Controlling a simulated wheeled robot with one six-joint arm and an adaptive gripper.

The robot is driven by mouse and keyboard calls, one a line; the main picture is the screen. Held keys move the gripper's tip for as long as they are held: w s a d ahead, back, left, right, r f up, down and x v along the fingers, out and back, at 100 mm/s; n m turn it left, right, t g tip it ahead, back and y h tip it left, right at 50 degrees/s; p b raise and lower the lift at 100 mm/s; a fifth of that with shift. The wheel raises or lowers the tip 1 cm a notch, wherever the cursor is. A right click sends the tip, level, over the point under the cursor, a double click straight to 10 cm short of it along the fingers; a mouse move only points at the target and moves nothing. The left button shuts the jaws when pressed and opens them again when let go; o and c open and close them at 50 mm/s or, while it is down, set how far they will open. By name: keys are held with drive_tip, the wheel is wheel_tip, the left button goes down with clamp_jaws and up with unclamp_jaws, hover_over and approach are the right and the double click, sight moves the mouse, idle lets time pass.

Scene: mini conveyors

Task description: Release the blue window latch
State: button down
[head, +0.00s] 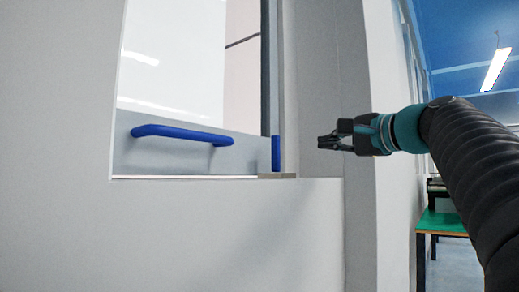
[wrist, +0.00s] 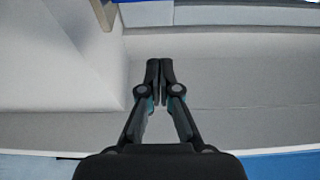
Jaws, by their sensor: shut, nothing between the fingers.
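The blue window latch (head: 276,153) is a small upright blue piece at the lower right corner of the window, above a tan plate on the sill. My gripper (head: 325,142) is to the right of the latch in the head view, pointing left, with a clear gap between them. In the wrist view my gripper (wrist: 160,68) has its fingers together with nothing between them. The latch is not clearly seen in the wrist view; only a sliver of blue shows at the top edge.
A long blue handle (head: 182,134) is fixed across the window's grey lower rail (head: 240,153). A white wall (head: 200,235) runs below the sill. A green-topped table (head: 441,222) stands at the far right. The tan plate (wrist: 103,14) shows at the top left of the wrist view.

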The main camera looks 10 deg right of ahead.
sight(276, 154)
idle(0.3)
drive_tip(key=p+x, duration=0.2)
drive_tip(key=x, duration=0.8)
drive_tip(key=shift+w+a+r, duration=0.1)
drive_tip(key=shift+a, duration=0.05)
drive_tip(key=shift+s+a, duration=0.75)
drive_tip(key=shift+s, duration=0.3)
drive_tip(key=shift+s+a, duration=0.5)
drive_tip(key=shift+a, duration=0.05)
drive_tip(key=shift+a+b, duration=0.1)
drive_tip(key=shift+b, duration=0.3)
